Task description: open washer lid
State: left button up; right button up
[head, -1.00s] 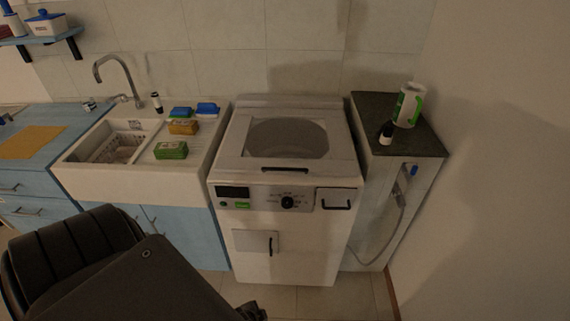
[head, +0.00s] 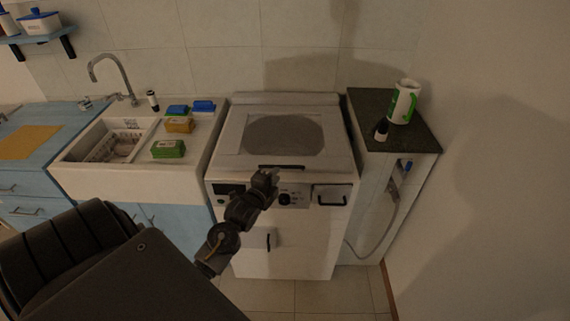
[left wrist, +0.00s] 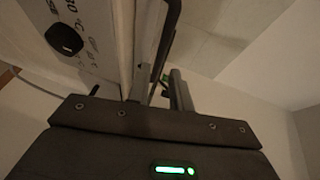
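The white washer (head: 285,235) stands in the middle of the head view. Its lid (head: 232,148), with a dark window (head: 283,135), lies shut on top. A black bar handle (head: 281,167) runs along the lid's front edge. My left gripper (head: 270,175) is at the front of the washer, close to the left part of this handle. In the left wrist view the two fingers (left wrist: 160,92) stand apart with a gap between them. The dark handle bar (left wrist: 169,40) shows just beyond the fingertips; I cannot tell whether they touch it. My right gripper is not in view.
A sink (head: 108,150) with several sponges beside it is on the left. The washer's control knob (head: 285,199) is under the lid edge.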

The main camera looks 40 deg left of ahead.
pick_arm(q)
jog(key=p+x, duration=0.1)
jog(key=x, duration=0.7)
jog(key=shift+w+a+f, duration=0.1)
jog(key=shift+w+f, duration=0.05)
jog(key=shift+w, duration=0.15)
jog(key=shift+c, duration=0.4)
grip_shut()
